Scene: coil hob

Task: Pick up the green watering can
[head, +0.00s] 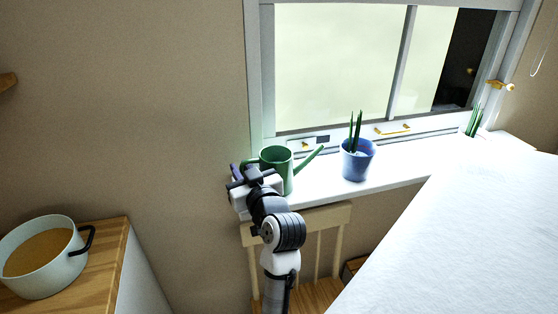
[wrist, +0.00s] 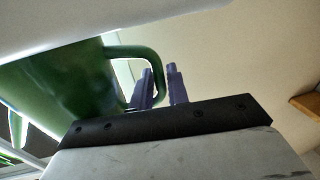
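The green watering can (head: 277,158) stands at the left end of the white windowsill in the head view. Its spout points right, toward the blue pot, and its handle is on the left, near my gripper (head: 238,172). In the wrist view, the can's body (wrist: 60,85) fills the left side and its looped handle (wrist: 135,50) reaches to the purple fingers of my gripper (wrist: 160,72). The fingers are close together, one on each side of the handle's outer bar, and appear shut on it. My wrist hides the can's lower left part in the head view.
A blue pot with a green plant (head: 357,160) stands on the windowsill (head: 400,175) right of the can. The window frame (head: 255,80) is close behind. A chair (head: 330,225) is below the sill. A white pot (head: 45,265) sits on the counter at left.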

